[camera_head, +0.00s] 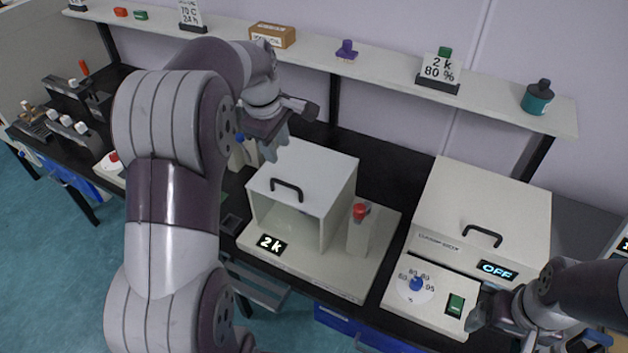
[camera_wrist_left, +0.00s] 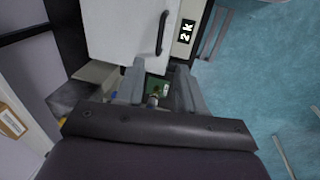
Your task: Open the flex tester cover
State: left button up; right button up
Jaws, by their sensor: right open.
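In the left wrist view the cover (camera_wrist_left: 120,30) and handle (camera_wrist_left: 161,33) lie ahead of the fingertips. My left gripper (camera_head: 276,148) is near the cover's back left, with its fingers apart in the wrist view (camera_wrist_left: 162,80). It is clear of the handle. My right gripper (camera_head: 482,308) is open, by the right machine's front corner.
A red-topped post (camera_head: 359,228) stands right of the cover. A second machine (camera_head: 480,215) with an "OFF" display, blue dial (camera_head: 417,284) and green switch (camera_head: 455,305) stands to the right. A shelf (camera_head: 380,68) runs above the black bench.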

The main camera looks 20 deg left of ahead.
aim_at(283, 183)
pick_arm(q)
jog(key=f, duration=0.3)
jog(key=w+f+p, duration=0.1)
jog(key=f, duration=0.3)
jog(key=w+f+p, duration=0.1)
jog(key=f, duration=0.2)
jog(key=shift+a+f, duration=0.15)
jog(key=shift+a, duration=0.1)
jog(key=shift+w+a+f+p, duration=0.1)
jog(key=shift+a+f+p, duration=0.1)
jog(key=shift+f, duration=0.35)
jog(key=shift+w+a+f+p, duration=0.1)
jog(key=shift+f+p, duration=0.1)
jog(key=shift+f, duration=0.3)
jog(key=shift+a+f, duration=0.1)
jog(key=shift+f, duration=0.15)
pick_arm(e)
jog(key=r, duration=0.1)
jog(key=a+r, duration=0.1)
jog(key=r, duration=0.1)
jog(key=shift+w, duration=0.15)
pick_arm(q)
jog(key=shift+d+r, duration=0.1)
jog(key=shift+d, duration=0.1)
jog(key=c, duration=0.3)
grip_shut()
